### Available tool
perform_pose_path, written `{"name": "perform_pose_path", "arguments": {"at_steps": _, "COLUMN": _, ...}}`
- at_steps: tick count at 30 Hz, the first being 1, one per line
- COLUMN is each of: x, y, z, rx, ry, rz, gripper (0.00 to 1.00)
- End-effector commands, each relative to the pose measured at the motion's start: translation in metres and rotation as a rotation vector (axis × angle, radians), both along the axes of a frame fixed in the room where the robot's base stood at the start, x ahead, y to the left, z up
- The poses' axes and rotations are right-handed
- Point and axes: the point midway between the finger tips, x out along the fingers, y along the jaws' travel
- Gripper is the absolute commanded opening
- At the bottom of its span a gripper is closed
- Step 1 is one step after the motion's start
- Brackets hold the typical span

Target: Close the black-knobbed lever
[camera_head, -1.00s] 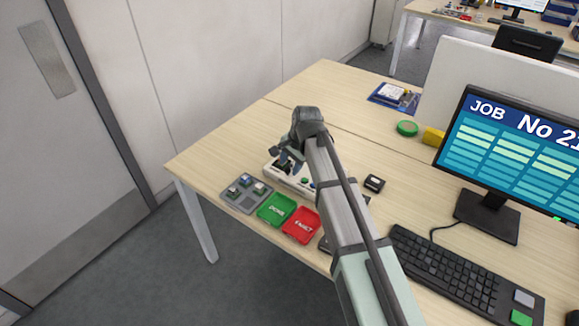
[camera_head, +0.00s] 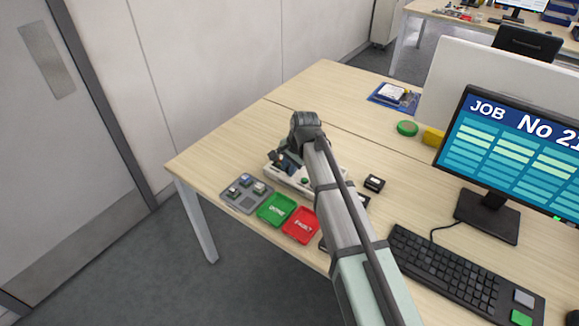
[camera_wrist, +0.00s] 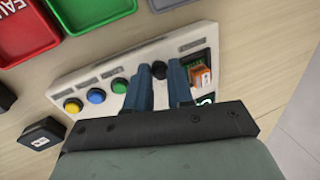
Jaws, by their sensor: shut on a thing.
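A white control panel (camera_head: 296,181) lies on the desk, partly covered by my arm in the head view. In the wrist view the panel (camera_wrist: 100,74) shows yellow, blue and green buttons in a row. Beyond them the lever's black knob (camera_wrist: 158,69) sits between my gripper's blue fingertips (camera_wrist: 159,72), and the gripper is shut on it. An orange and white part (camera_wrist: 201,77) sits in a dark socket just right of the fingers. In the head view my gripper (camera_head: 285,163) is over the panel's left end and hides the lever there. The lever's shaft is hidden.
A grey tray with small parts (camera_head: 246,194), a green tray (camera_head: 277,210) and a red tray (camera_head: 301,226) stand along the front edge. A small black box (camera_head: 374,183), a keyboard (camera_head: 440,270) and a monitor (camera_head: 515,160) are on the right.

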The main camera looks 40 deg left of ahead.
Motion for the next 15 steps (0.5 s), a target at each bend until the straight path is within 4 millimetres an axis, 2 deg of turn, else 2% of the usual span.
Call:
{"name": "perform_pose_path", "arguments": {"at_steps": 3, "x": 0.0, "y": 0.0, "z": 0.0001, "rx": 0.0, "ry": 0.0, "rz": 0.0, "gripper": 0.0}}
{"name": "perform_pose_path", "arguments": {"at_steps": 15, "x": 0.0017, "y": -0.0022, "z": 0.0003, "rx": 0.0, "ry": 0.001, "rz": 0.052, "gripper": 0.0}}
